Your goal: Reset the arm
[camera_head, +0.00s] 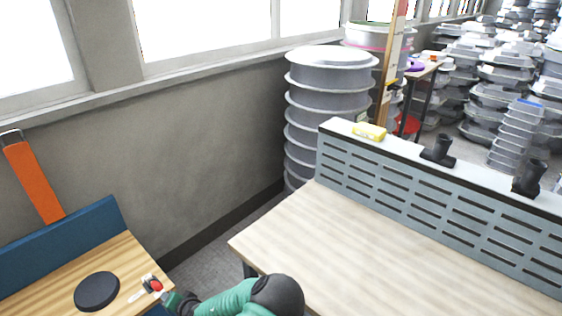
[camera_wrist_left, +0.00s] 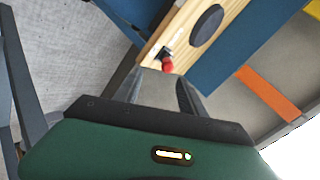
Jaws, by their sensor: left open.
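My left arm's gripper (camera_head: 172,299) is at the bottom of the head view, at the right edge of the small wooden table. In the left wrist view its two fingers stand apart with nothing between them, so the gripper (camera_wrist_left: 160,90) is open and empty. A small red-and-dark tool (camera_head: 152,284) lies on the wooden table just beyond the fingers; it also shows in the left wrist view (camera_wrist_left: 167,64). I cannot tell whether the fingers touch it. My right gripper is not in view.
A black disc (camera_head: 97,291) lies on the wooden table, which has a blue back panel (camera_head: 60,245) with an orange strip (camera_head: 33,182). A pale bench (camera_head: 330,235) at right is bare. Stacked grey moulds (camera_head: 330,105) stand behind it.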

